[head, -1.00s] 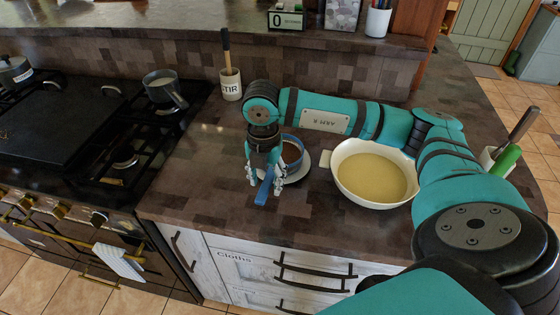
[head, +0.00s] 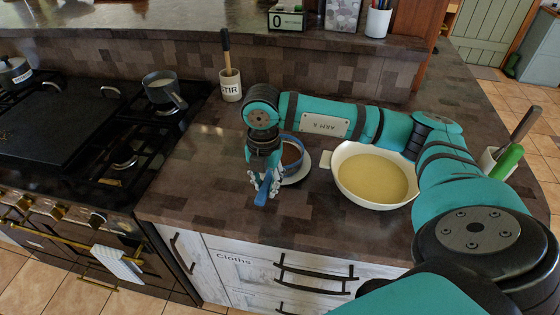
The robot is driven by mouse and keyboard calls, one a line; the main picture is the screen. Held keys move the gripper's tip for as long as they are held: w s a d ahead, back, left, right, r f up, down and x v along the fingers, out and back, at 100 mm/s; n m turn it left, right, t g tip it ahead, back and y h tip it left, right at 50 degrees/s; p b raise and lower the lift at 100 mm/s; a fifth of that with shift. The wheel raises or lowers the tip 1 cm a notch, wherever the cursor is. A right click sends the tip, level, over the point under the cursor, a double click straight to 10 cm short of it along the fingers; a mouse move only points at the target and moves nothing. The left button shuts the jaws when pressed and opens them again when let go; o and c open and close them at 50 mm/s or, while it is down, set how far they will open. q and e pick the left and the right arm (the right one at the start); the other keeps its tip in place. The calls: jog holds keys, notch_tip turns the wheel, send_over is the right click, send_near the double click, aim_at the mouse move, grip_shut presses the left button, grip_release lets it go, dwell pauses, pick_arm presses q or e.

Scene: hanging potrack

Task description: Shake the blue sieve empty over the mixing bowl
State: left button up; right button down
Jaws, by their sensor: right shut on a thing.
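The blue sieve (head: 262,198) is on the counter in the head view, with its handle toward the front edge. Its round basket holds dark brown contents (head: 291,155) and is over a white saucer (head: 302,174); I cannot tell whether they touch. My right gripper (head: 265,184) points down and is shut on the sieve's handle. The wide cream mixing bowl (head: 335,181), with pale yellow contents, stands to the right of the sieve. My left gripper is not in view.
A STIR crock (head: 231,86) with a wooden-handled tool stands behind, against the tiled backsplash. The stove (head: 60,125) with a grey pot (head: 162,88) is at the left. A holder with a green-handled tool (head: 508,160) is at the right. The front left counter is clear.

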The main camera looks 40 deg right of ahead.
jog(key=shift+r+p, duration=0.5)
jog(key=shift+r, duration=0.35)
jog(key=shift+r+p, duration=1)
jog(key=shift+r, duration=0.7)
